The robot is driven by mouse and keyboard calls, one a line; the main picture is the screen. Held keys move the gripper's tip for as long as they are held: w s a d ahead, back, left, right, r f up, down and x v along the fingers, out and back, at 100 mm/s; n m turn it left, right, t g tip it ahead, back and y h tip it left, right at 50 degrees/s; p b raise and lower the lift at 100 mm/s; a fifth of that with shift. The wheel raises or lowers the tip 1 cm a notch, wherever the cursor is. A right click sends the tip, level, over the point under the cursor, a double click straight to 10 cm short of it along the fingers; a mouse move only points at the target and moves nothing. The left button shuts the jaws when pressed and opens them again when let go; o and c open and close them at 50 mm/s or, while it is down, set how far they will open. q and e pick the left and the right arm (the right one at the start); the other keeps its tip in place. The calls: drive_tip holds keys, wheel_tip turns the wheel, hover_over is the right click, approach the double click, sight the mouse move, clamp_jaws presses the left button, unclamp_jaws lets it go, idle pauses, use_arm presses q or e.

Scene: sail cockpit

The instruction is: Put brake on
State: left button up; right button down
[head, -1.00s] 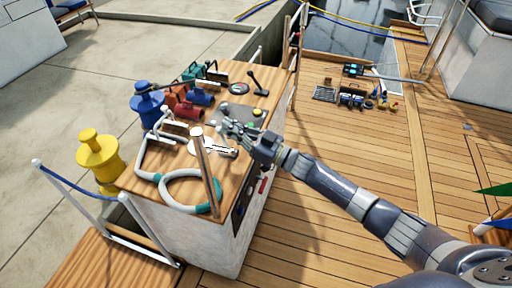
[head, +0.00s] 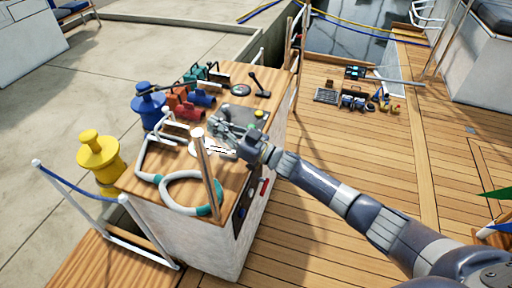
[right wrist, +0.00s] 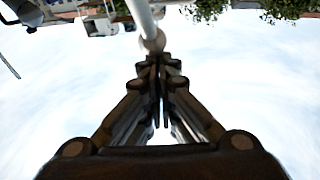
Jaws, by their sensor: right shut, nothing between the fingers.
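My right gripper (head: 226,130) is shut and empty, held over the wooden top of the white cockpit console (head: 236,190), beside a grey plate (head: 228,112) with a yellow button. In the right wrist view its closed fingertips (right wrist: 158,62) are at or very near a pale rod with a rounded end (right wrist: 152,40). I cannot tell whether they touch. A black lever (head: 256,82) stands on a dark base at the console's far end. No label shows which control is the brake. My left gripper is not in view.
A wooden post (head: 207,172) and a white-and-green hose loop (head: 188,192) stand near the console's front. Red (head: 186,112) and blue fittings and a blue winch (head: 149,106) line its left side. Open deck (head: 340,160) lies to the right.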

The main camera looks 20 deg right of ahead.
drive_tip(key=shift+s+d+f, duration=0.1)
drive_tip(key=shift+s+d, duration=0.05)
drive_tip(key=shift+d, duration=0.05)
drive_tip(key=v, duration=1.1)
drive_tip(key=shift+s, duration=0.15)
drive_tip(key=shift+d, duration=0.2)
